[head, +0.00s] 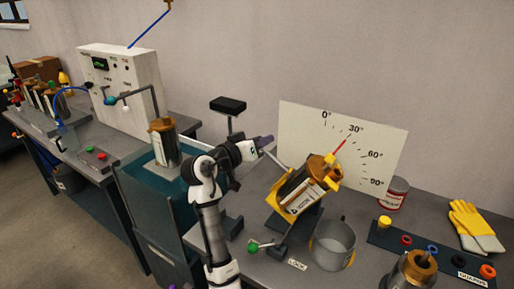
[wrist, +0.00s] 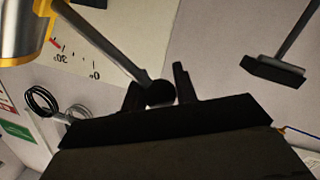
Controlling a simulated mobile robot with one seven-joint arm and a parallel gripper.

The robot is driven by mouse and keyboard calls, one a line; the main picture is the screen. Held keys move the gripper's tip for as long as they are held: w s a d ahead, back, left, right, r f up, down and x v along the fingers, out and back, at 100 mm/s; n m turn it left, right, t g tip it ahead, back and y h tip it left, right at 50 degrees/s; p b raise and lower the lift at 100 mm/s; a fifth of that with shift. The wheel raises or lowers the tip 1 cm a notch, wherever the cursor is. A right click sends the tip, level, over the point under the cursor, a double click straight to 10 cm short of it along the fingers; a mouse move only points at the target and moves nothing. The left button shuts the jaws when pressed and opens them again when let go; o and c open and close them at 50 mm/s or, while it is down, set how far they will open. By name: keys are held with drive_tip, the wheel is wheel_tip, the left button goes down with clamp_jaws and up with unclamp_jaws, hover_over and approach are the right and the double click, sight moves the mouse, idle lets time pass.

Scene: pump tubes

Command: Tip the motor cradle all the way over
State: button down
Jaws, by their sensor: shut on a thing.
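The motor cradle (head: 283,197) is yellow and stands on the right bench. It holds a silver motor (head: 303,190) with an orange top, tilted to the right. The red pointer (head: 339,148) points near the 30° mark of the white angle board (head: 300,122). A grey lever (head: 279,160) runs up and left from the cradle to my gripper (head: 265,142). In the wrist view, the lever (wrist: 108,48) ends in a black knob (wrist: 160,93) between the fingers of my gripper (wrist: 158,90). The gripper is shut on this knob.
A grey metal pot (head: 334,245) stands in front of the cradle, near a LOCK label (head: 298,265) and a green knob (head: 253,247). A red can (head: 393,193) is behind right. A black plate on a post (head: 228,105) stands behind my arm.

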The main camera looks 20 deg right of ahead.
drive_tip(key=s+d+r+m, duration=0.2)
drive_tip(key=s+d+m, duration=0.1)
drive_tip(key=s, duration=0.1)
drive_tip(key=s+d+r+m+t+y+b, duration=0.1)
drive_tip(key=s+d+r+m, duration=0.2)
drive_tip(key=s+m, duration=0.1)
drive_tip(key=s+d+r+m+t+y, duration=0.1)
drive_tip(key=s+d+r+m, duration=0.2)
drive_tip(key=s, duration=0.1)
drive_tip(key=shift+d+r, duration=0.15)
drive_tip(key=shift+r, duration=0.1)
drive_tip(key=shift+s+d+f+m+y+b, duration=0.15)
drive_tip(key=shift+s+d+m+y+b, duration=0.25)
drive_tip(key=shift+s+d+m, duration=0.45)
idle(0.5)
drive_tip(key=shift+s+f, duration=0.1)
drive_tip(key=shift+s, duration=0.05)
idle(0.3)
drive_tip(key=c, duration=1.1)
unclamp_jaws()
